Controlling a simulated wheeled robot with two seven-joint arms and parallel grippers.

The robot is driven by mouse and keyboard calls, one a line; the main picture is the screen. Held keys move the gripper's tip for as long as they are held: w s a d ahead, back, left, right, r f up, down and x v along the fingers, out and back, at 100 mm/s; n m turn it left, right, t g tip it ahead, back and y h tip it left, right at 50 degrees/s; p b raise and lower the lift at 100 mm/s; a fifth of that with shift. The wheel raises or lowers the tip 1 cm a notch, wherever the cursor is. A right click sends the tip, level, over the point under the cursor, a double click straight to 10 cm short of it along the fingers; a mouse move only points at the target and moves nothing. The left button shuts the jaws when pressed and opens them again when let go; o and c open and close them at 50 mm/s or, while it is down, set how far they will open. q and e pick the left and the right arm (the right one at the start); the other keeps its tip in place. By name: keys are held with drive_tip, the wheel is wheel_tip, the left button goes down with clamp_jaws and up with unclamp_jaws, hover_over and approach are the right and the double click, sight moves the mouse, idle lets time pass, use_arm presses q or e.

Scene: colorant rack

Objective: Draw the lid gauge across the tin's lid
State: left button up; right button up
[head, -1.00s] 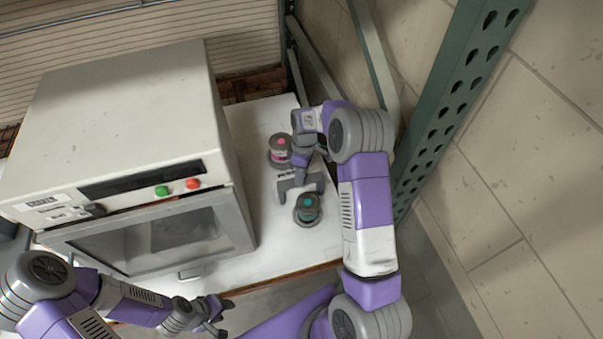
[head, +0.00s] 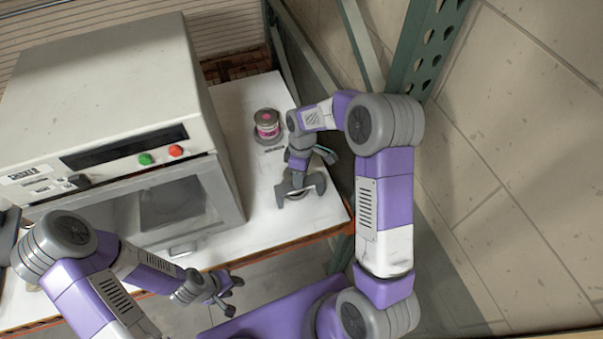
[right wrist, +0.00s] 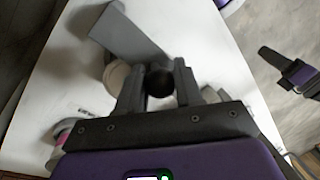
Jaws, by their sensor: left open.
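The grey lid gauge (head: 313,186) is under my right gripper (head: 299,166) in the head view. In the right wrist view the gauge shows as a flat grey plate (right wrist: 130,35), and a black round knob (right wrist: 159,82) sits between the fingers, which look shut on it. The gauge covers most of the near tin, so its teal top is hidden and I cannot tell whether they touch. A pale round top (right wrist: 116,75) shows beside the plate. A second tin with a pink label (head: 267,122) stands upright farther back. My left gripper (head: 224,293) is open and empty.
A large beige shaker cabinet (head: 110,90) fills the left of the white table (head: 250,190). Bare tabletop lies between cabinet and tins.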

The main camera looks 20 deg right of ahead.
drive_tip(key=shift+o, duration=1.1)
drive_tip(key=shift+d, duration=0.1)
drive_tip(key=shift+o, duration=0.8)
drive_tip(key=shift+w, duration=0.3)
use_arm(q)
drive_tip(key=shift+w, duration=0.25)
drive_tip(key=shift+s, duration=0.1)
use_arm(e)
drive_tip(key=shift+s, duration=0.1)
drive_tip(key=shift+r, duration=0.3)
use_arm(q)
drive_tip(key=shift+f, duration=0.25)
use_arm(e)
wheel_tip(320, 180, up, 7)
drive_tip(key=w, duration=0.1)
drive_tip(key=shift+w+d, duration=0.15)
drive_tip(key=shift+d, duration=0.3)
